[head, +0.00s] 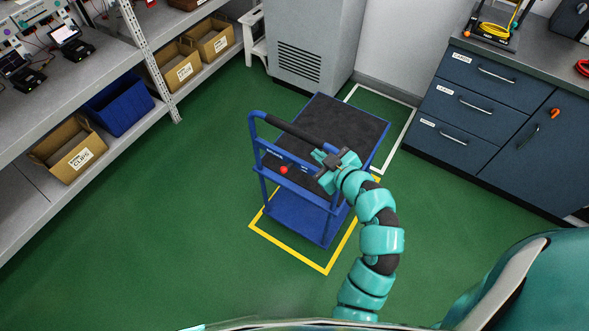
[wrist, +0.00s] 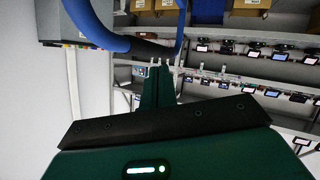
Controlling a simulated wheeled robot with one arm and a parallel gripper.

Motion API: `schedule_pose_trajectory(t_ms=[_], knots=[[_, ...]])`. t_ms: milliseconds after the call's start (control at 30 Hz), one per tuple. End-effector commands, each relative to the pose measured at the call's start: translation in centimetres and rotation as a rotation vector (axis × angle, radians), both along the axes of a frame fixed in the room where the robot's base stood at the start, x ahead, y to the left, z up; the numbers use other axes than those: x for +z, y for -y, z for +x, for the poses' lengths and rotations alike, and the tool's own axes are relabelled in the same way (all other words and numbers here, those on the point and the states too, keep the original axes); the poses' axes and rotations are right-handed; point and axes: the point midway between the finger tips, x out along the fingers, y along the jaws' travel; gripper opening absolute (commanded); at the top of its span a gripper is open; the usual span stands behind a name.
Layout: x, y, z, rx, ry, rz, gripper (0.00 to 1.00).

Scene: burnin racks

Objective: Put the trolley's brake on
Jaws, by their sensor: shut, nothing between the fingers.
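The blue trolley (head: 322,218) with a dark top mat (head: 345,122) stands upright on the green floor. Its handle has a dark grip (head: 292,130). A red knob (head: 284,169) sits on the labelled blue panel below the handle, at the panel's left part. I cannot read the labels clearly. My gripper (head: 319,157) is shut and empty, close to the handle's right end, up and right of the knob and apart from it. In the wrist view the shut fingers (wrist: 158,84) point at the dark grip and blue handle tube (wrist: 92,22); the knob is not seen there.
Yellow floor tape (head: 290,250) runs around the trolley's near end. White tape (head: 398,145) marks a bay behind it. A shelf rack with boxes (head: 72,150) stands left, a grey cabinet (head: 312,50) behind, a drawer unit (head: 470,105) right. Green floor is clear at the left.

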Motion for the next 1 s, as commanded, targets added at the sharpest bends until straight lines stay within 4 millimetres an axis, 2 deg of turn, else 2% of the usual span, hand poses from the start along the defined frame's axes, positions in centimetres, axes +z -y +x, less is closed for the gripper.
schedule_pose_trajectory(t_ms=[133, 300, 767, 1000], knots=[[-2.8, -2.1, -2.0, 0.142, -0.082, -0.08, 0.0], [-4.4, -3.2, -3.4, 0.243, -0.115, -0.151, 0.0], [-4.3, -3.2, -3.3, 0.25, -0.097, -0.172, 0.0], [-4.9, -4.2, -2.1, 0.252, -0.097, -0.169, 0.0]])
